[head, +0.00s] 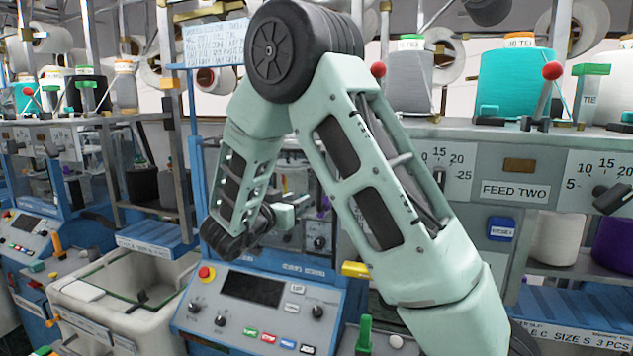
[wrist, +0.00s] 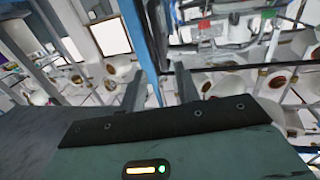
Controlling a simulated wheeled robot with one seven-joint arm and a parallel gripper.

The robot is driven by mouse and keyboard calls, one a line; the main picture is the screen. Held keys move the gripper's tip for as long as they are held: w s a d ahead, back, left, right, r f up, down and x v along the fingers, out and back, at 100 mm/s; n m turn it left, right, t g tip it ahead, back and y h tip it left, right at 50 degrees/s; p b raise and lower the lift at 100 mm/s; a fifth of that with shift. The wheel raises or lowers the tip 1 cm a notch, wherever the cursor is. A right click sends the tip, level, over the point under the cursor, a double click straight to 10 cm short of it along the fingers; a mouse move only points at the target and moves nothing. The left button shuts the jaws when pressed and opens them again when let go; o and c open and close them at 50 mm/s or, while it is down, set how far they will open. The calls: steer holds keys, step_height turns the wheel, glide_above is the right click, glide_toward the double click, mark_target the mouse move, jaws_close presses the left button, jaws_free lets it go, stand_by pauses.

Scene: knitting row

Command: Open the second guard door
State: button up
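The middle knitting machine has a blue frame (head: 197,165) and a clear guard front, largely hidden behind my arm; I cannot tell whether this guard door is open or shut. Needle-bed parts and dials (head: 318,240) show behind it. My gripper (head: 298,203) is in front of this machine, above its control panel. In the wrist view my gripper (wrist: 160,92) has its two fingers apart, with nothing visibly held. A blue upright (wrist: 140,38) lies beyond and between the fingers; I cannot tell whether it touches them. No door handle shows clearly.
The control panel (head: 255,305) with a red stop button (head: 206,272) lies below my gripper. A pale bin (head: 125,290) stands to its left, and another blue machine (head: 45,235) further left. Yarn cones (head: 515,85) and the FEED TWO sign (head: 515,191) are at right.

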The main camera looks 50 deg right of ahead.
mark_target(318, 189)
steer(key=d+p, duration=0.1)
steer(key=d, duration=0.2)
steer(key=w+d+p, duration=0.1)
steer(key=d+p, duration=0.1)
steer(key=d, duration=0.2)
steer(key=w+d+p, duration=0.1)
steer(key=d+p, duration=0.1)
steer(key=d, duration=0.2)
steer(key=shift+r, duration=0.15)
steer(key=shift+w+d, duration=0.15)
steer(key=shift+d, duration=0.35)
jaws_close()
